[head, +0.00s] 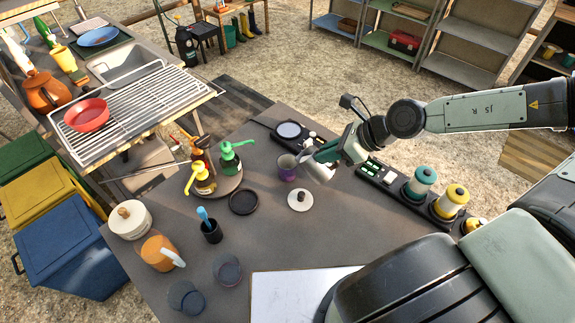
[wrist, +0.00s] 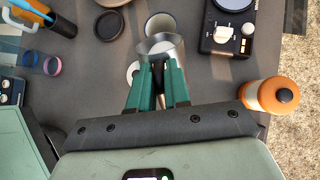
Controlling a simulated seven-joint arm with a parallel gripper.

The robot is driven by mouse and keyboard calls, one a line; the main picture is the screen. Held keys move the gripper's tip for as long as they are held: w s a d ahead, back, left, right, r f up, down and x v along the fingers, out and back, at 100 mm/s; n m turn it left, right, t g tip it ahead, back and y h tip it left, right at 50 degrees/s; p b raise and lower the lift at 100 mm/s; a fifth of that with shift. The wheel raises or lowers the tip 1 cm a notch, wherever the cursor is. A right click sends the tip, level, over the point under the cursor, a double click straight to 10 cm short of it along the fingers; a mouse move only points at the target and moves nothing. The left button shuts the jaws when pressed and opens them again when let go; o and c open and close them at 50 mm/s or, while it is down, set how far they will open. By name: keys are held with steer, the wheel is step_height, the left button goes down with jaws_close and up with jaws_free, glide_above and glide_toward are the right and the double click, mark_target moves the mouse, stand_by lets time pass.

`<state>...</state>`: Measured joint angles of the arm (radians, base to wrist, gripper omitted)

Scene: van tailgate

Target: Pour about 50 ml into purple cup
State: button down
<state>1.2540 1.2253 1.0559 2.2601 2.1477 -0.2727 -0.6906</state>
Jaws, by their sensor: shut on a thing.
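The purple cup (head: 287,173) stands upright on the grey table in the head view. In the wrist view a cup (wrist: 153,24) shows its rim just beyond the metal vessel. My gripper (head: 327,153) is shut on a shiny metal jug (head: 317,170), just right of the cup. The jug looks tilted, with its mouth close to the cup's rim. In the wrist view my gripper's green fingers (wrist: 158,72) are closed at the metal jug (wrist: 165,44). I cannot tell whether liquid is flowing or how full the cup is.
A white lid (head: 300,200) with a dark knob lies in front of the cup. A black scale (wrist: 215,42) is close by. Yellow and green pump bottles (head: 203,182) stand left on a round tray. Canisters (head: 420,182) stand right.

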mark_target(316, 151)
steer(key=shift+w+a+r+g+h+p, duration=0.35)
steer(key=shift+a+r+h+p, duration=0.2)
steer(key=shift+h+p, duration=0.35)
steer(key=shift+w+a+r+g+h+p, duration=0.2)
steer(key=shift+a+r+g+h+p, duration=0.4)
steer(key=shift+p, duration=0.5)
steer(key=shift+w+a+h, duration=0.3)
steer(key=shift+w+a, duration=0.1)
stand_by(0.7)
steer(key=shift+w+a+r+h, duration=0.3)
steer(key=shift+a+r+h, duration=0.05)
steer(key=shift+a+h, duration=0.2)
stand_by(0.4)
steer(key=shift+w+a+r+g+h, duration=0.15)
steer(key=shift+a+g+h, duration=0.1)
steer(key=shift+a, duration=0.15)
steer(key=shift+w+a+g+h, duration=0.1)
steer(key=shift+a+g, duration=0.1)
steer(key=shift+a, duration=0.15)
